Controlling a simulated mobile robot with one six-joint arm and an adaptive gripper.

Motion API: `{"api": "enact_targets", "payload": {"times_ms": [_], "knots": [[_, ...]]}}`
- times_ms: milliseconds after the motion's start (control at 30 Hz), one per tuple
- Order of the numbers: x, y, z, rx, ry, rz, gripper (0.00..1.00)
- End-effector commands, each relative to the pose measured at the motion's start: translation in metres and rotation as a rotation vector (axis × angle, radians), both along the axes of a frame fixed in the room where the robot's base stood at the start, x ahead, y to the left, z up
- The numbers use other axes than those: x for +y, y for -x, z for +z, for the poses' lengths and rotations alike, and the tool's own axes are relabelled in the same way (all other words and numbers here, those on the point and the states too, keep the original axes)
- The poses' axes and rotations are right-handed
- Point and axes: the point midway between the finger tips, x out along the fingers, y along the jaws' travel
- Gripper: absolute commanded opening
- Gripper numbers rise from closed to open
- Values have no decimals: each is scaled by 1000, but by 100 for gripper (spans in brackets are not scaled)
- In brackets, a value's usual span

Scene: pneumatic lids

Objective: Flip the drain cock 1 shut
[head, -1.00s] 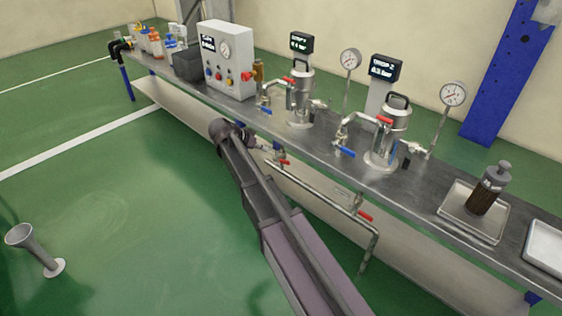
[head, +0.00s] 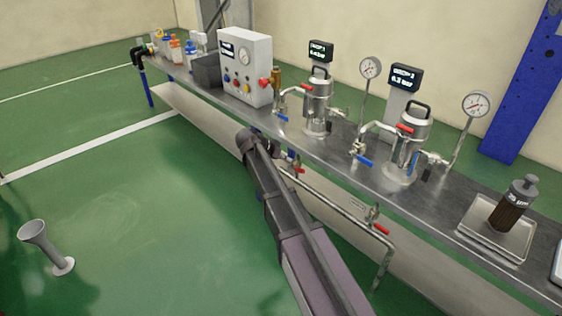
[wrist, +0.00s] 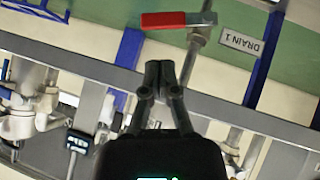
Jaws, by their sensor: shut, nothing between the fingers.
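Drain cock 1 has a red lever (wrist: 178,20) at the top of the wrist view, beside a "DRAIN 1" label (wrist: 241,42). The lever lies sideways, across the metal pipe stub (wrist: 194,52) that it sits on. My gripper (wrist: 160,68) is shut and empty, its fingertips a little below the lever in the picture, apart from it. In the head view the red lever (head: 299,170) shows small under the bench's front edge; my fingertips cannot be made out there beside my arm.
The steel bench (head: 335,167) carries two vessels (head: 317,105) (head: 408,145) with red and blue levers, and a control box (head: 246,66). A second red drain lever (head: 381,229) sits further right on the low drain pipe (head: 345,212). A grey funnel stand (head: 47,247) is on the open floor.

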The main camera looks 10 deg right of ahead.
Motion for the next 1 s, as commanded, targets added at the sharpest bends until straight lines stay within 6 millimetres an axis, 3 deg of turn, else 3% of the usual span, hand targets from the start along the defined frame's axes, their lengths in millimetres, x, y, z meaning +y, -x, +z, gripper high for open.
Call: {"api": "enact_targets", "payload": {"times_ms": [400,1000], "knots": [[-31,-10,-32,0,0,0,0],[-39,-12,-37,0,0,0,0]]}}
